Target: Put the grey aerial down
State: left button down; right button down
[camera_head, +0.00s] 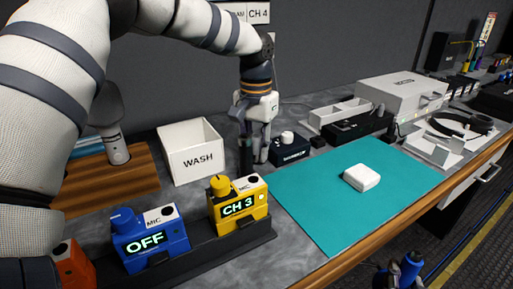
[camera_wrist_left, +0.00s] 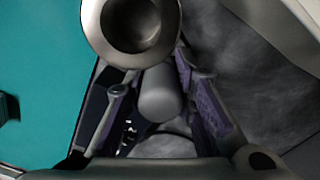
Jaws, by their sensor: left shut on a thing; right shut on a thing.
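My left gripper (camera_head: 255,150) points down at the bench between the WASH box and a small black device. In the left wrist view its fingers are closed around a grey cylinder, the grey aerial (camera_wrist_left: 160,95). In the head view the fingers largely hide the aerial. I cannot tell whether its lower end touches the bench. My right gripper (camera_head: 396,278) is at the bottom edge, partly cut off, shut on a blue thing (camera_head: 410,267) in front of the bench.
The white WASH box (camera_head: 191,158) stands left of my left gripper. The black device (camera_head: 291,149) is close on its right. In front are a yellow CH 3 pack (camera_head: 238,203) and a blue OFF pack (camera_head: 148,237). A teal mat (camera_head: 320,215) carries a white block (camera_head: 361,178).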

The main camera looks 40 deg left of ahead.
aim_at(256, 136)
pick_arm(q)
jog(key=shift+f, duration=0.35)
jog(key=c, duration=1.6)
grip_release()
jog(key=shift+c, duration=0.2)
notch_tip(256, 136, up, 13)
jog(key=shift+f, duration=0.1)
